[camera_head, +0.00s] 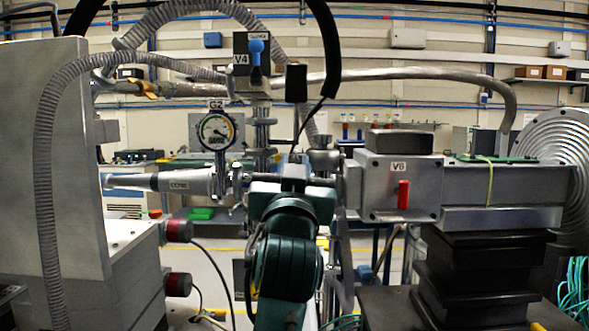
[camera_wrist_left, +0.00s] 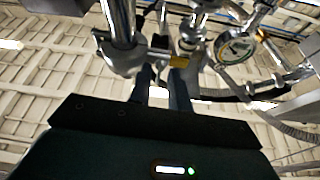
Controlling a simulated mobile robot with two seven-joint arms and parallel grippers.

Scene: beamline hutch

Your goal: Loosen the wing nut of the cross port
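My left gripper (camera_head: 292,186) is in the middle of the head view, raised among the pipework; its dark green body hides most of what lies beyond. In the left wrist view its two dark fingers (camera_wrist_left: 162,74) stand apart with a gap between them. Their tips are just below a metal clamp (camera_wrist_left: 125,58) on a steel pipe. A small brass-coloured piece (camera_wrist_left: 180,61), perhaps the wing nut, is at the right fingertip. I cannot tell whether they touch. The wing nut cannot be made out in the head view. My right gripper is not in view.
The round gauge G2 (camera_head: 216,130) and the CC1 gauge tube (camera_head: 180,184) are left of the gripper. The blue-handled valve V4 (camera_head: 256,52) is above. Hoses loop overhead.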

